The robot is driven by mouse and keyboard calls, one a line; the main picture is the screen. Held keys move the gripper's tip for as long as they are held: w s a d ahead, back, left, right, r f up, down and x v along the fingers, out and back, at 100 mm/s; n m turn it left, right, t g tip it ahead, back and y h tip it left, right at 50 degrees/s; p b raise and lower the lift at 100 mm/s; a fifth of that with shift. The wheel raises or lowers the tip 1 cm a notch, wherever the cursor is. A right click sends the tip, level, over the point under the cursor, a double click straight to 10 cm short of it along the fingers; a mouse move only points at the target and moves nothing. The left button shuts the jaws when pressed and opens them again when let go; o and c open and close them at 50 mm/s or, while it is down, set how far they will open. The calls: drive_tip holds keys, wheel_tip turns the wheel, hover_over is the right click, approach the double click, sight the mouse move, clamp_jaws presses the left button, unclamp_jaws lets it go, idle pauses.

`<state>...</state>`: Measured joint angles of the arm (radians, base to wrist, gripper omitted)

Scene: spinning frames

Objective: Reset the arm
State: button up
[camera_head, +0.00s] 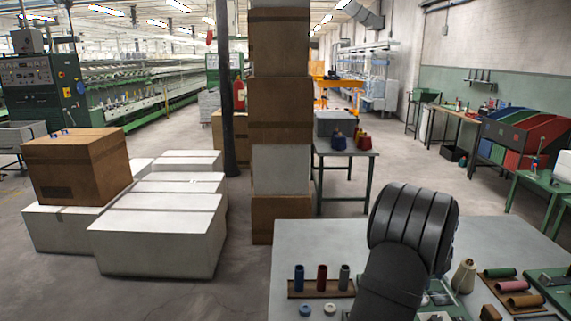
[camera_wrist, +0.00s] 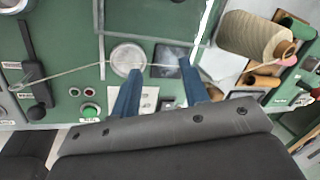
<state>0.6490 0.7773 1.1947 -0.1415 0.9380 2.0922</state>
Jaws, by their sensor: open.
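My gripper (camera_wrist: 162,70) shows in the wrist view as two blue fingers, apart, with no object held between them. Beyond the fingertips is a green panel (camera_wrist: 60,60) with a round metal disc (camera_wrist: 128,58), a dark square plate (camera_wrist: 176,62) and a pale thread running across. I cannot tell whether the fingers touch the panel. In the head view my dark arm rises over the grey table at lower right; its gripper is hidden there.
A beige yarn cone (camera_wrist: 252,38) lies right of the fingers. A green button (camera_wrist: 89,110) and black lever (camera_wrist: 35,75) are on the panel's left. In the head view, a rack of spools (camera_head: 321,285) stands left of my arm. Stacked boxes (camera_head: 281,110) rise behind the table (camera_head: 330,240).

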wheel_tip(320, 180, up, 16)
drive_tip(key=s+a+n+y, duration=0.1)
drive_tip(key=n, duration=0.4)
drive_tip(key=shift+a+r+g, duration=0.15)
drive_tip(key=shift+a+g, duration=0.15)
drive_tip(key=shift+a, duration=0.15)
idle(0.5)
wheel_tip(320, 180, down, 8)
drive_tip(key=m+h, duration=0.1)
drive_tip(key=m, duration=0.4)
drive_tip(key=shift+w+f, duration=0.2)
idle(0.5)
